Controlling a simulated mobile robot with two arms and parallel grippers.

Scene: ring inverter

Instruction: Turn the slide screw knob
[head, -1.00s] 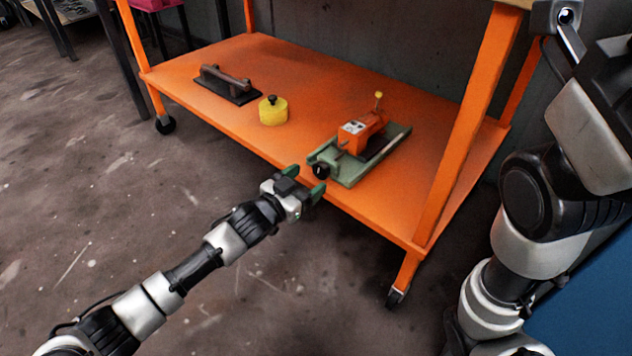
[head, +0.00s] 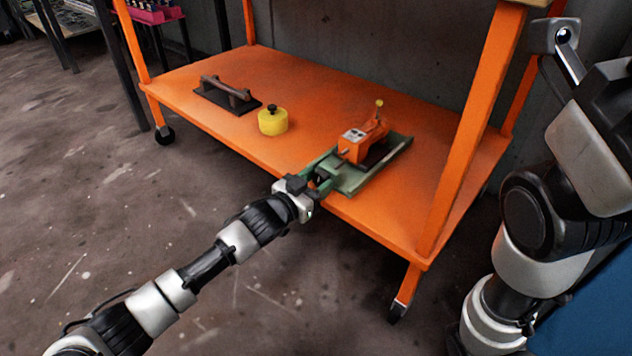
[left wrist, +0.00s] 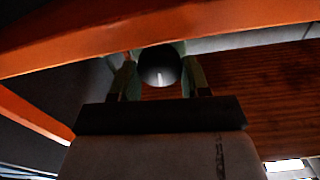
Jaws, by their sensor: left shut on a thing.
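The black slide screw knob (head: 320,175) is at the near-left end of a green slide base (head: 352,183) on the orange lower shelf. My left gripper (head: 322,169) has its green fingers on both sides of the knob and is shut on it. In the left wrist view the round dark knob (left wrist: 160,66) shows between the two fingers (left wrist: 160,75), with a small pale mark on its face. An orange unit (head: 361,145) with a yellow-tipped lever sits on the slide base.
The orange shelf (head: 240,140) holds a yellow round piece (head: 272,121) and a black plate with a brown handle (head: 228,95) to the left. An orange post (head: 470,135) stands right of the slide base.

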